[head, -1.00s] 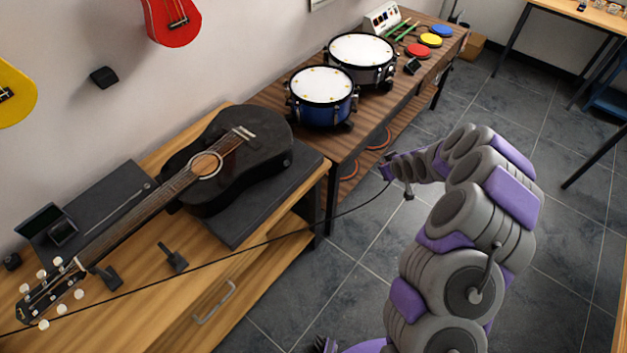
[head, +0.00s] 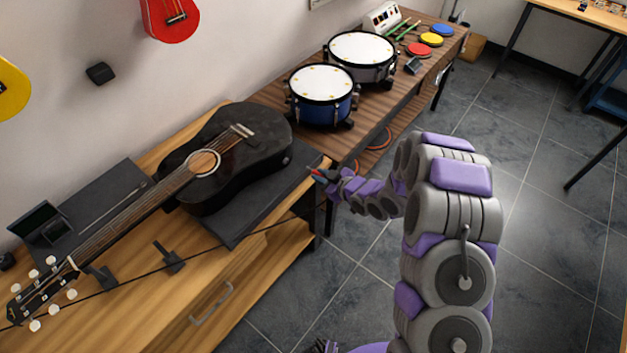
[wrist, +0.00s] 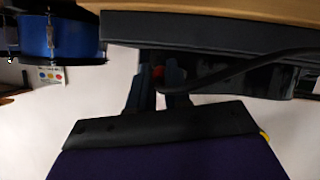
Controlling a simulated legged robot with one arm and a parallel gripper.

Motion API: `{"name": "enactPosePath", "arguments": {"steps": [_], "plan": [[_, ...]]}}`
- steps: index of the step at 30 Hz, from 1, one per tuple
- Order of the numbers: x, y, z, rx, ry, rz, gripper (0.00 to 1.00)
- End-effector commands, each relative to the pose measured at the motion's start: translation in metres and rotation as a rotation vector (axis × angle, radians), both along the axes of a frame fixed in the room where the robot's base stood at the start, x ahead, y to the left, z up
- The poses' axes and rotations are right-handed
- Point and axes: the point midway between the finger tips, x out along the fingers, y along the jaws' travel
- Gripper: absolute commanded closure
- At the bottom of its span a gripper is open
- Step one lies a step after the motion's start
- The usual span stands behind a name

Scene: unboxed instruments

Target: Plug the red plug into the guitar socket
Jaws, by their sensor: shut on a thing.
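The black acoustic guitar (head: 258,152) lies face up on a dark slab on the wooden cabinet in the head view. A small round fitting (head: 287,160), seemingly its socket, shows on the guitar's near right side. My gripper (head: 318,174) is just right of the guitar's body, apart from it, near the cabinet's corner. It is shut on the red plug (head: 313,171), of which only a small red part shows. In the wrist view the red plug (wrist: 158,72) sits between my dark fingers, with a dark cable running right. The plug's tip is hidden.
The cable (head: 262,231) runs across the cabinet front. The dark slab (head: 234,238) juts out under the guitar. A blue drum (head: 321,108) stands on the brown table behind my gripper. A small black stand (head: 170,259) is on the cabinet. The floor to the right is clear.

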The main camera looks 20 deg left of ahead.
Motion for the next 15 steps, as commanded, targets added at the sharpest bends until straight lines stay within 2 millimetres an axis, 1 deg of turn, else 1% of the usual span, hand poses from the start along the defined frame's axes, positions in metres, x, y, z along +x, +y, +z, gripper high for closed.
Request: {"name": "enactPosePath", "arguments": {"steps": [1,3,6,11,15], "plan": [[-0.008,0.009,0.002,0.015,-0.007,0.023,1.0],[-0.015,0.016,0.005,0.032,-0.016,0.043,1.0],[-0.02,0.022,0.008,0.043,-0.021,0.059,1.0],[-0.018,0.029,0.009,0.045,-0.023,0.062,1.0],[-0.014,0.04,0.008,0.045,-0.022,0.062,1.0]]}}
